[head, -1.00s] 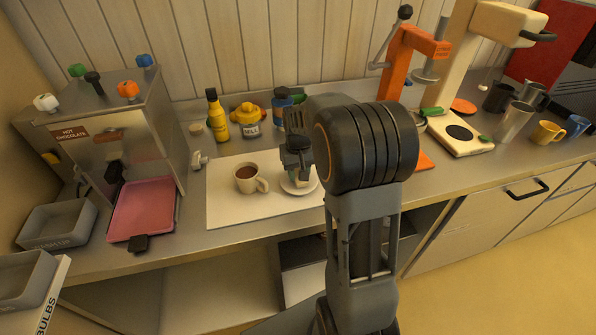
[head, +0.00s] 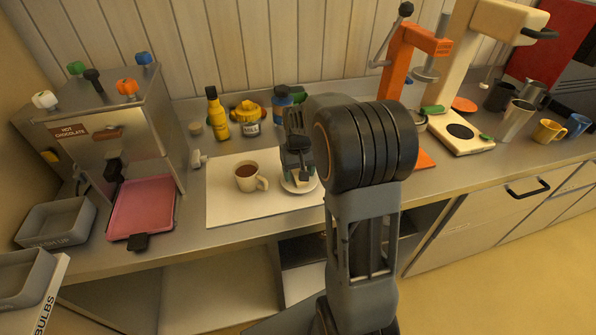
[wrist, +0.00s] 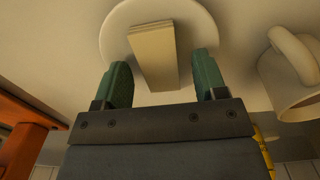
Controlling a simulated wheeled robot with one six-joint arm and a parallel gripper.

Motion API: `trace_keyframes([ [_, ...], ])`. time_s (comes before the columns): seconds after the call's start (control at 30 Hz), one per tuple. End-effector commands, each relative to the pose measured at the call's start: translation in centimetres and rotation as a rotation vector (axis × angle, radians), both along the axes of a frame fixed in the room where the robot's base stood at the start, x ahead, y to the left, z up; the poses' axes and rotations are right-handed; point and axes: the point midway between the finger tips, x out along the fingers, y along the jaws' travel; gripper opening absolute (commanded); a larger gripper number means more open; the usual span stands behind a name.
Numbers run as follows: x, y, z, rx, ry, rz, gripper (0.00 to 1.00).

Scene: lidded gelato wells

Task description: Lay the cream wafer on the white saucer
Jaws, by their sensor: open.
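The cream wafer (wrist: 153,54) lies on the white saucer (wrist: 117,21) in the wrist view. It looks like a flat pale block, and its near end reaches between my fingers. My gripper (wrist: 162,78) is open, with one green finger on each side of the wafer and a gap to each. In the head view my gripper (head: 299,176) is over the saucer (head: 312,186), which it partly hides. The wafer is mostly hidden there.
A cup of brown drink (head: 247,177) stands on the white mat (head: 225,207), left of the saucer. Behind are a yellow bottle (head: 217,113), a yellow-topped jar (head: 248,118) and a blue jar (head: 283,97). A pink tray (head: 143,208) lies further left. The mat's front left is clear.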

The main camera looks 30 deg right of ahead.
Motion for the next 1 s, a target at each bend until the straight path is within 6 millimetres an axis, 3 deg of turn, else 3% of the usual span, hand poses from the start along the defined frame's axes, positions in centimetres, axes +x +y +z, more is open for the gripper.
trace_keyframes([
  [0.23,0.1,0.0,1.6,0.0,-0.003,0.0,0.65],
  [0.7,0.1,0.0,10.7,0.0,-0.003,0.0,0.65],
  [1.0,0.0,0.0,13.5,0.0,-0.001,0.0,0.65],
])
